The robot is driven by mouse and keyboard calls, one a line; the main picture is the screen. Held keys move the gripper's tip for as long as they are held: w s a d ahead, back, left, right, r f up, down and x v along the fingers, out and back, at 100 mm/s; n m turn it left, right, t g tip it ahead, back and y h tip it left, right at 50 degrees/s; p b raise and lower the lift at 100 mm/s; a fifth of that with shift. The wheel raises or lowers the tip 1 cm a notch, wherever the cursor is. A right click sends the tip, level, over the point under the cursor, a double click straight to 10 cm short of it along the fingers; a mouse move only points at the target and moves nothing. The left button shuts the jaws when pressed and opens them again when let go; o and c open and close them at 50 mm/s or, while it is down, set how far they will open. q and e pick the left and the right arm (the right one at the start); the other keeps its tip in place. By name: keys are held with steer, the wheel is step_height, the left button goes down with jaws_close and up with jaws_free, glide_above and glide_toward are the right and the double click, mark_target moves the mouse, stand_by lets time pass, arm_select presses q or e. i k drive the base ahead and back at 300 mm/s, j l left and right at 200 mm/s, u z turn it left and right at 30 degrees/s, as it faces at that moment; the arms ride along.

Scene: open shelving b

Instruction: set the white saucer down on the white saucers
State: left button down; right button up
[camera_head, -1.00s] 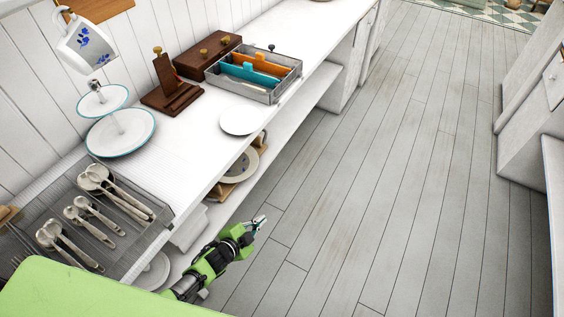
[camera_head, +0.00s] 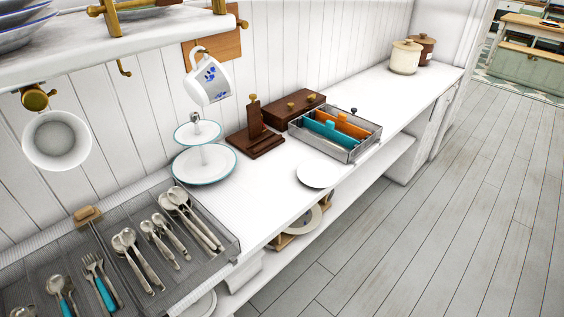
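A plain white saucer (camera_head: 318,174) lies flat on the white counter, close to its front edge and in front of the wire organizer. On the lower shelf, a white round dish (camera_head: 206,304) shows partly at the bottom edge of the view; the counter and tray hide the rest, so I cannot tell whether it is a stack of saucers. Neither of my grippers is in view.
A mesh cutlery tray (camera_head: 215,262) fills the near counter. A tiered stand (camera_head: 190,172), wooden holder (camera_head: 262,143), wooden box (camera_head: 300,108) and wire organizer (camera_head: 352,150) stand behind. A rack with plates (camera_head: 303,222) is on the lower shelf. The floor (camera_head: 430,220) is clear.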

mark_target(315, 174)
steer(key=i+l+u, duration=0.15)
steer(key=u, duration=0.3)
steer(key=l+u, duration=0.4)
steer(key=i+l+u, duration=0.1)
steer(key=l+u, duration=0.6)
steer(key=u, duration=0.15)
steer(key=l+u, duration=0.45)
steer(key=j, duration=0.1)
